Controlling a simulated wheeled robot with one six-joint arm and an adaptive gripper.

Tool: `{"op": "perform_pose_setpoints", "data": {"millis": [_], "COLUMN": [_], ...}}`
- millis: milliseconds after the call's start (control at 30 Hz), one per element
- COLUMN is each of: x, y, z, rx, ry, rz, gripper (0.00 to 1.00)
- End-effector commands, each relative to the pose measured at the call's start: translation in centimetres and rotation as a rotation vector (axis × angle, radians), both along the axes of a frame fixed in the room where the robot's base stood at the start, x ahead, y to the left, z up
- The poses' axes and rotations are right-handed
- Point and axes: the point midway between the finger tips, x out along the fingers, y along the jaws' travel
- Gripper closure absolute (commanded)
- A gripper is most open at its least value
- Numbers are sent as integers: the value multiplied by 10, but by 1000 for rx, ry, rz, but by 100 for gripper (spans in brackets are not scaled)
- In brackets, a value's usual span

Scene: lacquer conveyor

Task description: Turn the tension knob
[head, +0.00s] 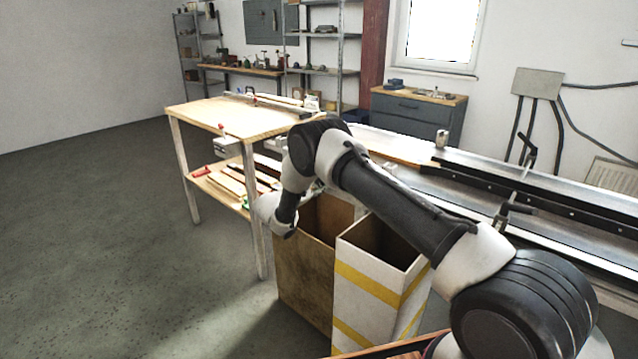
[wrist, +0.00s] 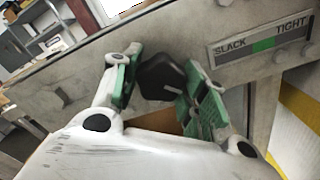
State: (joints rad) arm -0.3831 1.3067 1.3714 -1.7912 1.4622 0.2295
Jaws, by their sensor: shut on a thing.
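The tension knob (wrist: 160,77) is black and lobed, and sits on a grey metal side panel (wrist: 75,75) in the wrist view. My gripper (wrist: 163,84) has its green-padded fingers on either side of the knob and is shut on it. A gauge label (wrist: 262,44) with SLACK at its left and TIGHT at its right is on the panel to the right of the knob. Its green band is in the middle; I cannot make out a pointer. In the head view the knob and my fingertips are hidden behind my arm.
A brown bin (head: 305,262) and a white bin with yellow stripes (head: 362,300) stand below my arm. The conveyor (head: 560,190) runs to the right. A wooden workbench (head: 215,113) stands at the back left. The floor at left is clear.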

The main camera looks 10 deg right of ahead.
Motion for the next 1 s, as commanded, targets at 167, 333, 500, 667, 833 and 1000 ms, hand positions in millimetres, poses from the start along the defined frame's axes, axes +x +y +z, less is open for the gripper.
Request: {"op": "perform_pose_setpoints", "data": {"millis": [167,333,500,667,833,1000], "x": [-1,0,-1,-8,-30,-52], "y": [0,0,1,13,43,73], "z": [-1,-1,0,0,-1,-1], "rx": [0,-1,-1,0,-1,0], "ry": [2,2,2,2,3,2], "rz": [0,0,0,2,4,3], "gripper": [39,35,35,35,35,35]}}
